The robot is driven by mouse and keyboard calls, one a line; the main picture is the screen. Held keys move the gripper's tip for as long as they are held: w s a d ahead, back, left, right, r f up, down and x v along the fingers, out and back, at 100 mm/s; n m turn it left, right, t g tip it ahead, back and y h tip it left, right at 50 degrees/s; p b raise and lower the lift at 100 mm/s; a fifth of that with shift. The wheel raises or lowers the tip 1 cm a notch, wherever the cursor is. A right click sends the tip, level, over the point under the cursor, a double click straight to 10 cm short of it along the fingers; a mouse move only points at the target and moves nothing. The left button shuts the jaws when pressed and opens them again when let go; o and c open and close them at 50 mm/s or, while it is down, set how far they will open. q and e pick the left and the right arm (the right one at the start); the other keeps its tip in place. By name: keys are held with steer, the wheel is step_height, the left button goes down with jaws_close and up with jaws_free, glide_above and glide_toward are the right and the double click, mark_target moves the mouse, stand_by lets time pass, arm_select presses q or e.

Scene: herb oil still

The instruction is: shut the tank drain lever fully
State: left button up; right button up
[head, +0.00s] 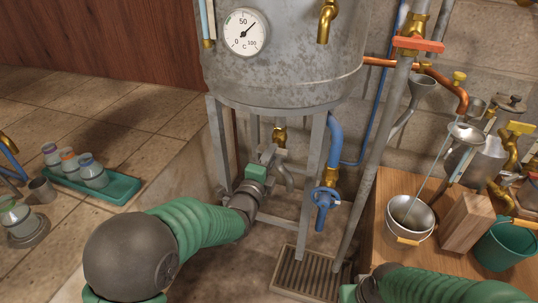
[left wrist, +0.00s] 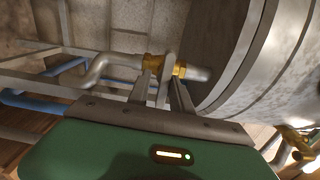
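The grey tank (head: 285,60) stands on a metal frame. Its drain is a brass valve (head: 280,135) with a bent grey pipe under the tank. In the left wrist view the brass fitting (left wrist: 180,69) sits on the pipe by the tank wall. A flat grey drain lever (left wrist: 165,82) runs from it down between my fingers. My left gripper (head: 272,156) is at the valve. In the left wrist view its fingers (left wrist: 164,92) are apart on either side of the lever, with a gap visible on the left. My right gripper (head: 348,293) is low at the bottom edge; its fingers are hidden.
A blue-handled valve (head: 325,197) on a blue pipe hangs right of the tank frame. A floor grate (head: 297,275) lies below. A wooden bench (head: 386,190) at right holds a steel bucket (head: 409,217) and a green pail (head: 505,244). Jars stand in a green tray (head: 122,190) at left.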

arm_select(q)
steer(key=shift+o, duration=0.5)
steer(key=shift+r, duration=0.2)
